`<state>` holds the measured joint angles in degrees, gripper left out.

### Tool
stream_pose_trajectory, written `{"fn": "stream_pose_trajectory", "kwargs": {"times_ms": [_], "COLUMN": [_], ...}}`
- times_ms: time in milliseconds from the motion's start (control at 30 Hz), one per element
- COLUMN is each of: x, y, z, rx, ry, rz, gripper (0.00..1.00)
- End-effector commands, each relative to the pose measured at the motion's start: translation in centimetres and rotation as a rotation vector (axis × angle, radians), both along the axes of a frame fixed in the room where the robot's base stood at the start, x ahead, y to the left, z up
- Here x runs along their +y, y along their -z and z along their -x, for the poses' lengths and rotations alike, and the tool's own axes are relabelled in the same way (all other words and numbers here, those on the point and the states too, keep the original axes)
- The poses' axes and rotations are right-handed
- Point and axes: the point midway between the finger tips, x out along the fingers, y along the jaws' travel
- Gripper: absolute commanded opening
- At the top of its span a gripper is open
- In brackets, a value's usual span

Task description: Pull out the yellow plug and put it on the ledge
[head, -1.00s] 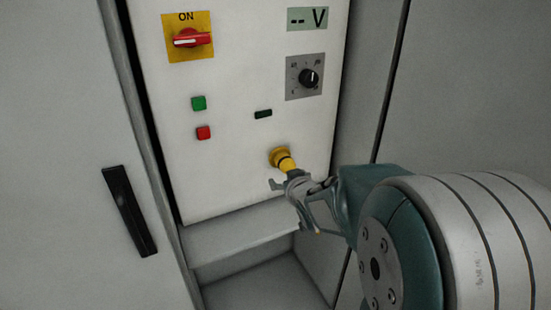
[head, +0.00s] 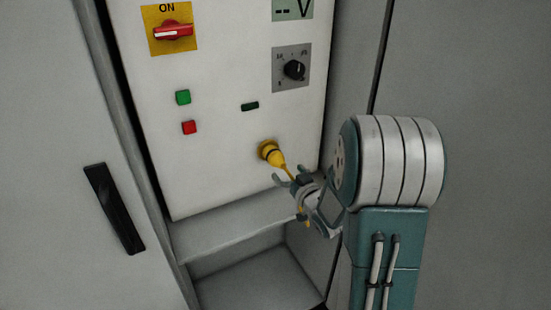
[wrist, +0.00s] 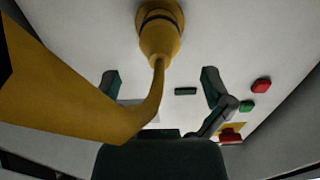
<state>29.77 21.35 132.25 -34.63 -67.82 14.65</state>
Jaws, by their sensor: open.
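The yellow plug (head: 270,154) sits in the white panel, with a dark ring around it and a thin yellow cable running from its tapered end toward the lower right. My gripper (head: 287,180) is open, just below and right of the plug's cable end. In the wrist view the plug (wrist: 160,38) is at the top centre, beyond my open fingers (wrist: 160,85), and its cable bends down to the lower left, close to the camera. The fingers appear apart from the plug body. The grey ledge (head: 225,232) runs below the panel and looks bare.
The panel carries a red switch (head: 173,31), a green button (head: 183,97), a red button (head: 189,128) and a black knob (head: 294,70). A door with a black handle (head: 114,208) stands at the left. A grey wall (head: 480,90) closes the right side. An open recess lies under the ledge.

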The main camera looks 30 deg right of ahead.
Motion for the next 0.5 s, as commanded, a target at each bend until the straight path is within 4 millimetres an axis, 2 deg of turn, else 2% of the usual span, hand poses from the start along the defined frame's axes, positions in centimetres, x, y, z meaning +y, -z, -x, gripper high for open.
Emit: {"fn": "stream_pose_trajectory", "kwargs": {"times_ms": [167, 500], "x": [0.1, 0.2], "y": [0.0, 0.0], "z": [-1.4, -5.8], "rx": [-0.001, -0.001], "ry": [-0.001, -0.001], "rz": [0.001, 0.001], "gripper": [1.00, 1.00]}}
